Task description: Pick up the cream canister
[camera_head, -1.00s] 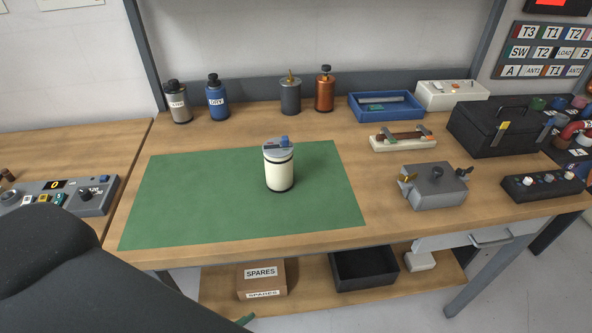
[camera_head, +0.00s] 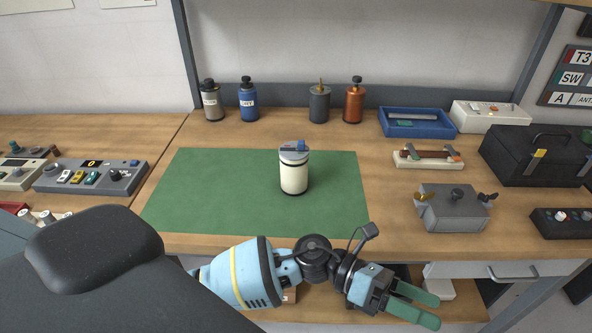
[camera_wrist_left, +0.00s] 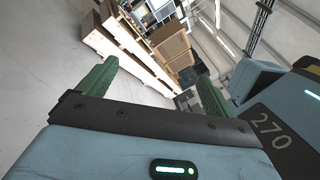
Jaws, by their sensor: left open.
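The cream canister (camera_head: 294,177) stands upright on the green mat (camera_head: 210,200) on the workbench. It has a dark band at the top and base and a grey lid with a blue part. My left gripper (camera_head: 420,305) is in front of the bench's front edge, right of and nearer than the canister, apart from it. Its two green fingers are spread with nothing between them. In the left wrist view the fingers (camera_wrist_left: 155,80) are also apart, with floor and stacked crates beyond. My right gripper is not in view.
Grey, blue, dark and copper canisters (camera_head: 353,104) stand along the back of the bench. A blue tray (camera_head: 417,132), a grey box with wing nuts (camera_head: 452,212) and a black toolbox (camera_head: 530,155) occupy the right side. The mat around the cream canister is clear.

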